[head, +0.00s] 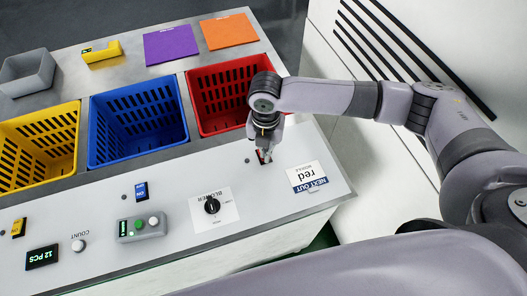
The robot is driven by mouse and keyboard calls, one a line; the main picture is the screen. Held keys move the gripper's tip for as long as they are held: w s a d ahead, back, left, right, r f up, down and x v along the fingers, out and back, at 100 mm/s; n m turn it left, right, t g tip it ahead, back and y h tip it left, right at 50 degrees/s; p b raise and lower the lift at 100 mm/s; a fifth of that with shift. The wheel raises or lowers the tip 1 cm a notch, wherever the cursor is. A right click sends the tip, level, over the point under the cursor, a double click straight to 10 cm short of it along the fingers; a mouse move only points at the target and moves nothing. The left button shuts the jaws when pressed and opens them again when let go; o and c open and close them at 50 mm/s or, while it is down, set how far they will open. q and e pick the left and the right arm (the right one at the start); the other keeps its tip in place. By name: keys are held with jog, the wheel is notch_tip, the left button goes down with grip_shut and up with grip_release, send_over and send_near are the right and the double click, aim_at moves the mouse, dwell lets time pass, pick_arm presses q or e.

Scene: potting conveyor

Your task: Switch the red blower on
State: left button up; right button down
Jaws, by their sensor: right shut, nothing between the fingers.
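My right gripper (265,156) is shut and empty. It points down at the white panel in front of the red crate (222,97), with its fingertips low at a small switch-like spot. A little red shows there, but the fingers hide most of it, so its position and any touch cannot be told. A black rotary knob (212,206) sits on a white label that reads BLOWER, left of and nearer than the gripper. A blue switch (140,190) and a yellow switch (18,227) stand in front of the blue and yellow crates. My left gripper is not in view.
A blue crate (137,92) and a yellow crate (76,118) stand beside the red one. A "NEXT OUT red" sign (307,177) lies right of the gripper. A grey button box (141,227) and a counter display (42,257) are at the left. The panel's front edge drops off.

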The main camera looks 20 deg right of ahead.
jog(key=shift+s+f, duration=0.1)
jog(key=shift+f, duration=0.45)
jog(key=shift+r, duration=0.1)
jog(key=shift+r+p, duration=0.85)
jog(key=shift+p, duration=0.1)
notch_tip(320, 180, up, 5)
jog(key=p, duration=0.5)
jog(key=shift+r+p, duration=0.15)
jog(key=shift+p, duration=0.15)
